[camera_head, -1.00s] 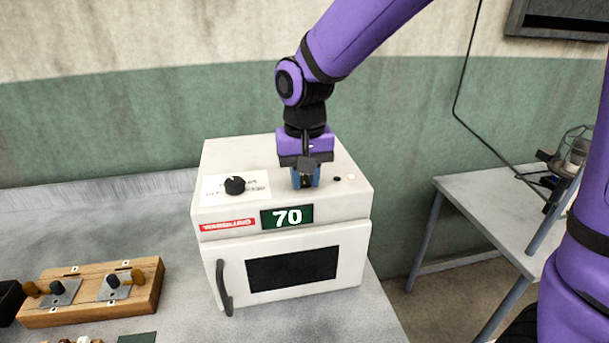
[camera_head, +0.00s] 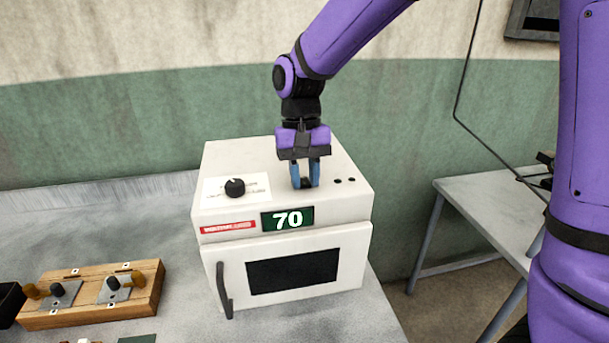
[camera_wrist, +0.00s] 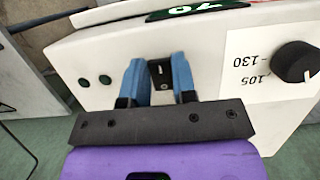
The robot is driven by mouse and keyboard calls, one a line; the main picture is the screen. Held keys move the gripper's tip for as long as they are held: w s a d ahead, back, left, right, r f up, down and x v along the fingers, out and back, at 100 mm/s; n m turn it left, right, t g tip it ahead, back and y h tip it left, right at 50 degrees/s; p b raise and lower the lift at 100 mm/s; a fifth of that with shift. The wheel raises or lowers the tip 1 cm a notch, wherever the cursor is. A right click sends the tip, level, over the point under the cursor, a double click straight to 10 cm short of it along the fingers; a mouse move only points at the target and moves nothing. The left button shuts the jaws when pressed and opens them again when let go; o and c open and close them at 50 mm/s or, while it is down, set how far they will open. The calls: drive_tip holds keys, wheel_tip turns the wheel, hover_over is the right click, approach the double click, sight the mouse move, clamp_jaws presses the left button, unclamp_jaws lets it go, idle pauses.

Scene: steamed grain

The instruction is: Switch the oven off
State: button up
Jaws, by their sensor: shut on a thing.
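The white oven (camera_head: 280,215) stands on the counter, its door closed. Its green display (camera_head: 287,218) reads 70. A black dial (camera_head: 235,187) sits on the top panel at left; it also shows in the wrist view (camera_wrist: 295,62). My gripper (camera_head: 306,183) points down at the oven top, right of the dial. Its blue fingers are on either side of a small black rocker switch (camera_wrist: 160,74) and shut on it. The fingers partly hide the switch. Two small dark round indicators (camera_head: 345,180) are right of the gripper.
A wooden board with metal fittings (camera_head: 92,290) lies on the grey counter (camera_head: 130,225) at left. A second table (camera_head: 480,195) stands at right, beyond a gap. A green and beige wall is behind the oven.

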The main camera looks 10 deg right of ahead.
sight(304, 177)
drive_tip(key=o, duration=0.9)
drive_tip(key=v, duration=1.1)
drive_tip(key=s+d+r+t, duration=0.4)
drive_tip(key=s+d+r, duration=0.1)
drive_tip(key=s+d, duration=0.6)
drive_tip(key=s+d+f+t, duration=0.1)
drive_tip(key=s+d, duration=0.2)
drive_tip(key=s+d+f+t, duration=0.1)
drive_tip(key=s+d, duration=0.1)
drive_tip(key=s, duration=0.2)
drive_tip(key=s+d+f+t, duration=0.1)
drive_tip(key=s+d+t, duration=0.1)
drive_tip(key=s+d, duration=0.1)
drive_tip(key=shift+s+d, duration=0.3)
drive_tip(key=shift+s, duration=0.15)
